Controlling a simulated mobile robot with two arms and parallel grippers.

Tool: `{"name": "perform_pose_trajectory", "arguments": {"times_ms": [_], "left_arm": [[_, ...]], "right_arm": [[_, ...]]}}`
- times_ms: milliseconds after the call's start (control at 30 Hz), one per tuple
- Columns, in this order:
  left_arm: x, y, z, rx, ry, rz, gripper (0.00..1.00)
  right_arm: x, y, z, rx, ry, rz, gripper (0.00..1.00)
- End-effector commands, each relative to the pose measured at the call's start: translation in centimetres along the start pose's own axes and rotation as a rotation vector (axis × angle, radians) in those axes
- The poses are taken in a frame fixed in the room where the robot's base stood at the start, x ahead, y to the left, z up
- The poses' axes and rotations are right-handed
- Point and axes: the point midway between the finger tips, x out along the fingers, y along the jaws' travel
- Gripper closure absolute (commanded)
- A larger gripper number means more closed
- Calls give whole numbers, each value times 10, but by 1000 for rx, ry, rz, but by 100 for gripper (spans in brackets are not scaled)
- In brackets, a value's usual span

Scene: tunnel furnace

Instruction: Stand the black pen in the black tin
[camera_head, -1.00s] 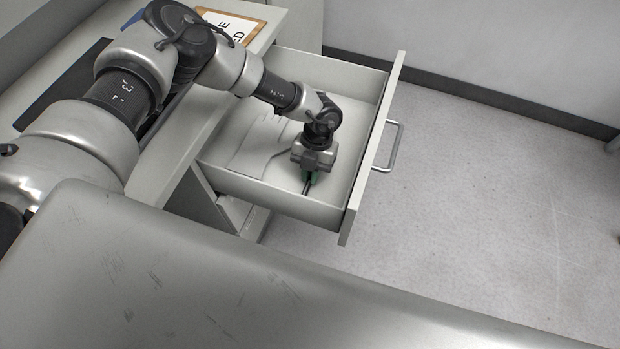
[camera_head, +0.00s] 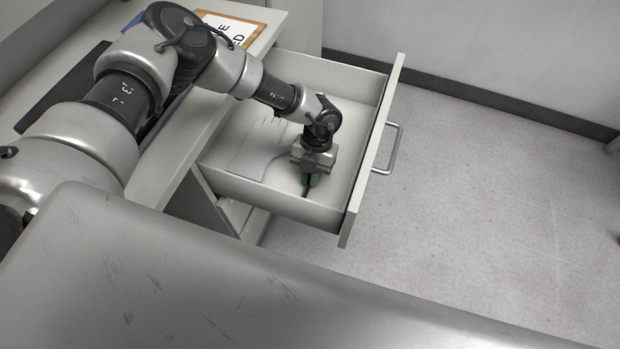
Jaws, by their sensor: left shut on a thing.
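My left gripper (camera_head: 310,180) points down inside the open drawer (camera_head: 271,192), near its front right corner. It is shut on a thin dark stick that looks like the black pen (camera_head: 306,191); only a short piece shows below the fingers. I cannot tell whether the pen touches the drawer floor. The black tin is not seen in this view. My right gripper is not in view.
The drawer is pulled out from a grey desk, with a handle (camera_head: 393,150) on its front panel. Faint papers (camera_head: 262,150) lie in the drawer. A framed sign (camera_head: 235,27) and a dark mat (camera_head: 62,88) lie on the desk. Open floor (camera_head: 490,190) is at the right.

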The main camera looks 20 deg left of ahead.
Motion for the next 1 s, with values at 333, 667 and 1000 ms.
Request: {"name": "perform_pose_trajectory", "arguments": {"times_ms": [333, 667, 1000], "left_arm": [[-68, 0, -24, -1, -1, -2, 100], [-114, 0, -41, -1, -1, 0, 100], [-114, 2, -41, 43, -3, 15, 100]], "right_arm": [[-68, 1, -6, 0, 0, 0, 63], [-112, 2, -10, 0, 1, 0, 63], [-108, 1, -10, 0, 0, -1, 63]]}}
